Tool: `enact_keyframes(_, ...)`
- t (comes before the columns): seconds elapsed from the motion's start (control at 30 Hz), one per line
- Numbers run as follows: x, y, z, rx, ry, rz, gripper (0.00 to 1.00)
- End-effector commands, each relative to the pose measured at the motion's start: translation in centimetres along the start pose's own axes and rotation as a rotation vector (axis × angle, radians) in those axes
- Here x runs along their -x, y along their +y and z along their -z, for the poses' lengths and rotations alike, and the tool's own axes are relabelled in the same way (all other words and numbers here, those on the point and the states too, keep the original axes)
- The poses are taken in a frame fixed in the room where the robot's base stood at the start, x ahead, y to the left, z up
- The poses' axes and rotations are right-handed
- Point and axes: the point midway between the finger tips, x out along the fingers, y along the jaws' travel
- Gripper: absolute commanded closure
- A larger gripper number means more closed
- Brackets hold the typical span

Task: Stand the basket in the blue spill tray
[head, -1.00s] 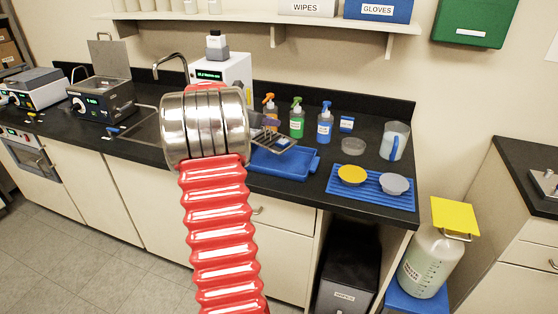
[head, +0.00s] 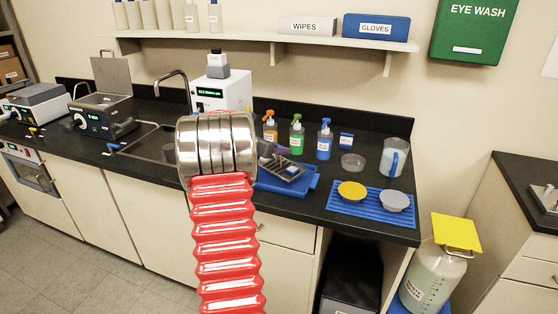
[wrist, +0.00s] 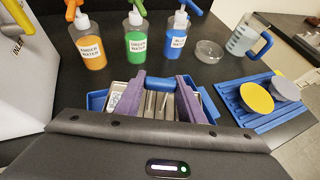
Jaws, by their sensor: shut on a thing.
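The metal basket (head: 284,167) shows over the blue spill tray (head: 301,189) in the head view. In the wrist view the basket's grey metal parts (wrist: 158,106) show between my purple fingers, with a blue piece across the top. My gripper (wrist: 161,88) is shut on the basket; in the head view my gripper (head: 268,150) is partly hidden behind my arm. The spill tray's blue ends (wrist: 97,100) show on both sides of the fingers. I cannot tell whether the basket's bottom touches the tray floor.
Orange, green (head: 297,141) and blue spray bottles stand behind the tray. A clear dish (head: 353,162) and a blue-handled jug (head: 395,157) are to the right. A ribbed blue mat (head: 345,208) holds a yellow and a grey lid. A sink (head: 155,146) lies left.

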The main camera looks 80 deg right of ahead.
Motion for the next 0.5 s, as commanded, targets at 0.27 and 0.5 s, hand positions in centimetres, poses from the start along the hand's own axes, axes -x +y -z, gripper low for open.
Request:
enact_keyframes(0.27, -0.4, 0.1, 0.7, -0.001, -0.002, -0.001, 1.00)
enact_keyframes(0.5, -0.7, 0.1, 1.4, 0.002, 0.000, 0.000, 1.00)
